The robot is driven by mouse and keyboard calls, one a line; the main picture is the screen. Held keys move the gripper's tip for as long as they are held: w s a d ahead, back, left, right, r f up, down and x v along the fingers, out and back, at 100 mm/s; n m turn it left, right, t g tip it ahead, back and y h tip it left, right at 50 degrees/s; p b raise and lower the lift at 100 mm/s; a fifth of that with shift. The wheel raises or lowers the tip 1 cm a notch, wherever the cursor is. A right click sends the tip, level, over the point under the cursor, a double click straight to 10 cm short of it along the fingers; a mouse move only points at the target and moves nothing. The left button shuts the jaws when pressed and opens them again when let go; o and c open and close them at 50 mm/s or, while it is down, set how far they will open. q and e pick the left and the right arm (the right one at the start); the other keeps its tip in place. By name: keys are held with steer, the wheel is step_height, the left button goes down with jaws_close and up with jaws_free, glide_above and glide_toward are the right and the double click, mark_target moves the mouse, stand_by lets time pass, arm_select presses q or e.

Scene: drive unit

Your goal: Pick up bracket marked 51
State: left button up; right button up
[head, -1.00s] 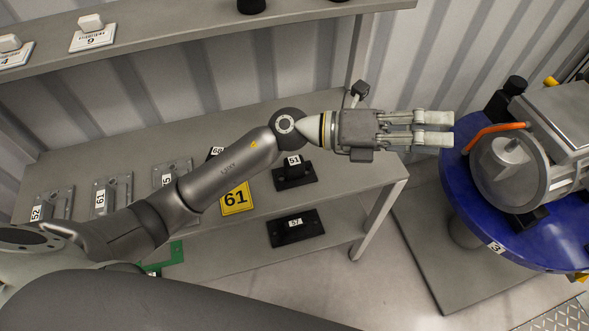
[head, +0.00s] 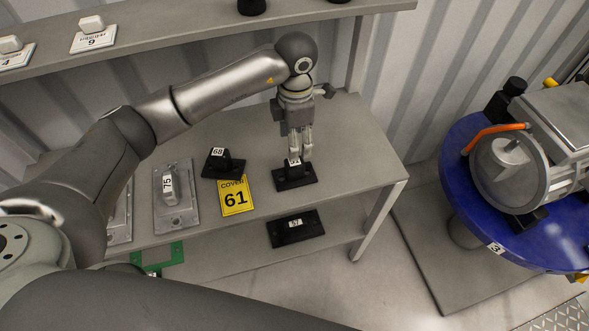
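The bracket marked 51 (head: 295,178) is a black flat plate with an upright block, lying on the grey shelf table near its right end. Its white label shows at the top of the block. My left gripper (head: 301,157) points down right at this block, with its fingertips at or just behind the label. The fingers partly overlap the block, and I cannot tell whether they touch it or are closed on it. My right gripper is not in view.
A black bracket marked 68 (head: 223,164) and a yellow sign "COVER 61" (head: 236,197) are left of bracket 51. A grey part marked 75 (head: 175,197) is farther left. A black part marked 57 (head: 296,228) lies on the lower shelf. A blue round table (head: 465,215) stands right.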

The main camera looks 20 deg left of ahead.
mark_target(295, 163)
arm_select(q)
step_height(295, 163, down, 4)
steer(key=shift+r, duration=0.25)
steer(key=shift+s+f+p, duration=0.15)
steer(key=shift+f+p, duration=0.4)
steer(key=shift+p, duration=0.1)
step_height(295, 163, down, 4)
steer(key=shift+r+p, duration=0.2)
steer(key=shift+p, duration=0.45)
steer(key=shift+f, duration=0.4)
steer(key=shift+c, duration=0.2)
steer(key=shift+r, duration=0.1)
jaws_close()
